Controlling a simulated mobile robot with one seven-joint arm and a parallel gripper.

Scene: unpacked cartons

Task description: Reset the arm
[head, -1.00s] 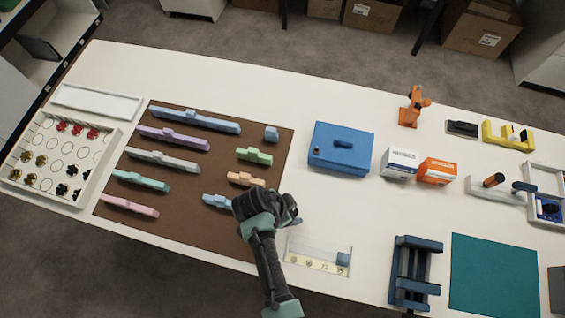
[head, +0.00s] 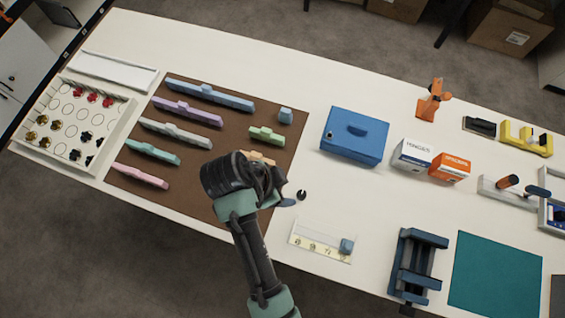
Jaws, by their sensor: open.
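My arm reaches up from the bottom middle in the head view. Its dark wrist and my gripper (head: 294,198) are over the right edge of the brown mat (head: 215,135). The gripper is open, with its tips toward the right and nothing seen between them. The wrist hides the lower right part of the mat and most of a small orange block (head: 262,157).
Several long coloured bars lie on the mat, with a white compartment tray (head: 48,148) at left. A blue box (head: 354,137), a white carton (head: 411,155) and an orange carton (head: 449,168) stand right. A dark blue rack (head: 418,262) stands near the front edge beside a teal mat (head: 497,272).

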